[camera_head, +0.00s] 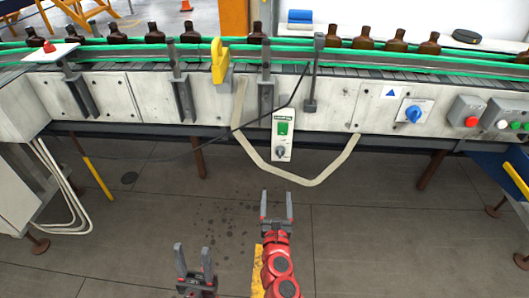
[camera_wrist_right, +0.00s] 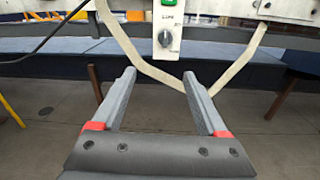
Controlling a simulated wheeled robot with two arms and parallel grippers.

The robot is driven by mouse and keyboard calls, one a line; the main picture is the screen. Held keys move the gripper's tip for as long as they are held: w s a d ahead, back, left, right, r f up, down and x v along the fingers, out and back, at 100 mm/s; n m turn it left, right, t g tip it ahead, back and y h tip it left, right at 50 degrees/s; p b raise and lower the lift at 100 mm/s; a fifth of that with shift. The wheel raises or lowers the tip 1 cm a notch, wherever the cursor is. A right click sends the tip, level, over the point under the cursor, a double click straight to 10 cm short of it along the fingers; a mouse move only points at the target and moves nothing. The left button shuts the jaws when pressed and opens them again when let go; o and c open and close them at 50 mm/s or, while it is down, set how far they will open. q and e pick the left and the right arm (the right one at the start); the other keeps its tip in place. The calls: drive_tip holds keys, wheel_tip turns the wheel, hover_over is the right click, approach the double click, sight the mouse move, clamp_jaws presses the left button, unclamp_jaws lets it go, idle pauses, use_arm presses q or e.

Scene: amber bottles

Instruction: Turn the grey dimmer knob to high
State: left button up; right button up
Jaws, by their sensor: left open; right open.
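The grey dimmer knob (camera_head: 280,152) sits low on a white control box (camera_head: 289,127) on the conveyor's front, below a green switch (camera_head: 284,128). In the right wrist view the knob (camera_wrist_right: 165,38) is near the top centre, with its pointer mark roughly upright. Small lettering above it is hard to read. My right gripper (camera_head: 277,197) is open and empty, below and in front of the knob and apart from it. Its fingers (camera_wrist_right: 160,85) point towards the box in the wrist view. My left gripper (camera_head: 193,252) is open and empty, lower and to the left.
Amber bottles (camera_head: 191,33) stand along the conveyor. A blue rotary switch (camera_head: 413,114) and a red button (camera_head: 471,121) are to the right. A yellow handle (camera_head: 218,62) is at upper left. A pale conduit (camera_head: 253,156) loops around the box, and a black cable crosses the panel. Floor below is clear.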

drive_tip(key=b, duration=0.5)
approach(280, 156)
drive_tip(key=shift+h, duration=0.3)
drive_tip(key=w, duration=0.9)
drive_tip(key=shift+w+a+f, duration=0.15)
drive_tip(key=shift+w+f, duration=0.05)
drive_tip(key=shift+w, duration=0.1)
drive_tip(key=shift+c, duration=0.2)
clamp_jaws()
